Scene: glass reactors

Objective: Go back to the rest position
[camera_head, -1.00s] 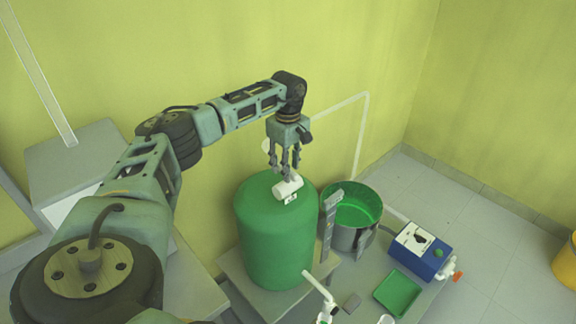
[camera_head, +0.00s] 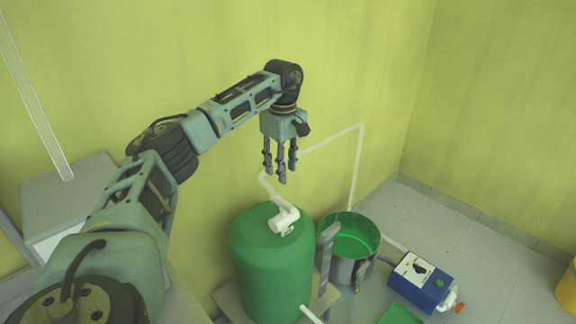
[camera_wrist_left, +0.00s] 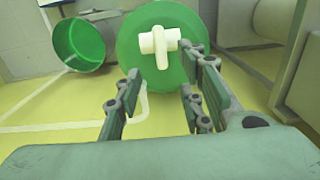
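My left gripper (camera_head: 281,170) hangs in the air above the green tank (camera_head: 270,262), with its fingers pointing down and nothing between them. In the left wrist view its fingers (camera_wrist_left: 160,105) are spread apart, and the green tank (camera_wrist_left: 130,48) lies beyond them. A white valve fitting (camera_head: 284,221) sits on top of the tank, below the fingertips and apart from them. It also shows in the left wrist view (camera_wrist_left: 160,42). My right gripper is not in view.
A metal pot with green inside (camera_head: 355,240) stands right of the tank. A blue box device (camera_head: 418,284) is farther right, with a green tray (camera_head: 399,315) near it. White piping (camera_head: 360,165) runs along the wall. A grey box (camera_head: 70,190) is at left. Air above the tank is clear.

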